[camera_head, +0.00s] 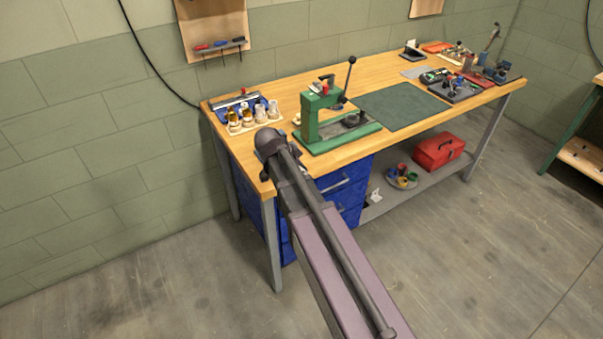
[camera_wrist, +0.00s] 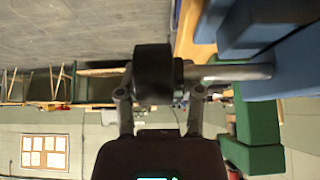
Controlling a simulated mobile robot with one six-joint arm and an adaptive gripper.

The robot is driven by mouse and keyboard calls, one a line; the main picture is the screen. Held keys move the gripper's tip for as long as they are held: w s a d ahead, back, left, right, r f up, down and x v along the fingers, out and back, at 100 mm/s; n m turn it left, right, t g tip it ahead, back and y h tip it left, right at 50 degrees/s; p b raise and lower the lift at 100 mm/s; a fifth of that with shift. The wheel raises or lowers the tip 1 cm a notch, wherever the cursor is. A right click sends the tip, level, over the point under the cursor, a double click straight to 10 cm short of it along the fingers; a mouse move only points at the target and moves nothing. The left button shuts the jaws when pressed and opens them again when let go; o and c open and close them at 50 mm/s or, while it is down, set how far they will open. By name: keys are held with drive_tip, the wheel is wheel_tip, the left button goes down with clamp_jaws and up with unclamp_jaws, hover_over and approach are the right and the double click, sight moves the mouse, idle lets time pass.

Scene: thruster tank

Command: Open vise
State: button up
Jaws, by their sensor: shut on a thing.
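My gripper (camera_wrist: 156,90) shows in the wrist view, its two fingers closed around a dark, blocky knob. A grey bar (camera_wrist: 240,72), which appears to be the vise handle, runs from this knob to the right. It meets the blue body of what appears to be the vise (camera_wrist: 297,70) at the right edge, seen only in part. In the head view my arm reaches the workbench's near left corner. Its end hides my gripper and most of what is there, so the jaw gap of the vise cannot be seen.
A green press (camera_head: 312,118) with an upright lever stands on the workbench (camera_head: 385,88) just beyond my arm; green parts also show in the wrist view (camera_wrist: 257,118). A tray of small jars (camera_head: 250,112) is at the bench's left end. A green mat (camera_head: 402,106) is bare.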

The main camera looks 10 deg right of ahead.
drive_tip(key=shift+s+f+h+b, duration=0.15)
drive_tip(key=shift+s+h+b, duration=0.2)
drive_tip(key=shift+h+b, duration=0.5)
drive_tip(key=shift+t+h, duration=0.3)
drive_tip(key=shift+h, duration=0.05)
drive_tip(key=shift+r, duration=0.2)
clamp_jaws()
drive_tip(key=o, duration=0.9)
unclamp_jaws()
drive_tip(key=shift+o, duration=0.4)
drive_tip(key=shift+a+r, duration=0.1)
drive_tip(key=shift+r, duration=0.05)
drive_tip(key=shift+w, duration=0.1)
drive_tip(key=shift+r, duration=0.1)
